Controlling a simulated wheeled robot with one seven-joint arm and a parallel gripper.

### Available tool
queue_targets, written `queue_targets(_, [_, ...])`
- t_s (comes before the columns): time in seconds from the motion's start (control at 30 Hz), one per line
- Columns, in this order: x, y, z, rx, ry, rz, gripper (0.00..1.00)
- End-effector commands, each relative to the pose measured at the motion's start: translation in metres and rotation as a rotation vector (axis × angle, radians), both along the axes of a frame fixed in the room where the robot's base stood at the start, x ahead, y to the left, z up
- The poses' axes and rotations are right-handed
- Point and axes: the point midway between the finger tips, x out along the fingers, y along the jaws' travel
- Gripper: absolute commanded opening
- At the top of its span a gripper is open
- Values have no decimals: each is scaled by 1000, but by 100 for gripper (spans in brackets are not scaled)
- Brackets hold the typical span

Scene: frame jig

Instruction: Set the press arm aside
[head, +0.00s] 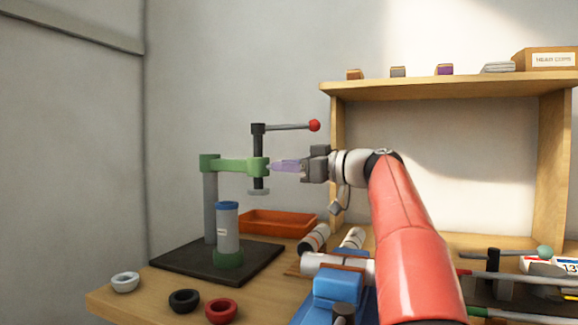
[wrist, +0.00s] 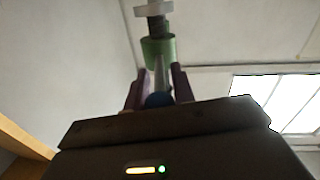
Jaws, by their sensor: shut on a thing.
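The press arm (head: 237,166) is a green bar reaching right from a grey post (head: 211,212) on a dark base plate. Its outer end carries a dark screw with a red-knobbed lever (head: 314,125) and a pale foot (head: 258,192). My gripper (head: 274,167) is at this outer end, its purple fingers shut on a thin grey handle (wrist: 160,72) with a blue ball end (wrist: 159,100). The arm's green end (wrist: 158,48) is just beyond the fingertips in the wrist view. A grey cylinder with a blue top (head: 228,232) stands upright in a green holder, left of the foot and lower.
An orange tray (head: 277,222) lies behind the plate. White, black and red rings (head: 221,311) lie at the front. Several white cylinders (head: 315,238) and a blue fixture (head: 337,287) are right of the plate. A wooden shelf (head: 450,88) stands behind my arm.

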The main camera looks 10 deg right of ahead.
Motion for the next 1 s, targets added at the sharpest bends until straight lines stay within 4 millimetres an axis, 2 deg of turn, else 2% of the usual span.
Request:
queue_targets(0.03, [0, 0, 1, -1, -2, -1, 26])
queue_targets(0.1, [0, 0, 1, -1, -1, -1, 33])
queue_targets(0.4, [-2, -2, 0, -1, -1, -1, 33])
queue_targets(0.8, [-44, -46, -1, -1, -2, -3, 33])
queue_targets(1.0, [-54, -56, 0, -1, -2, -1, 33])
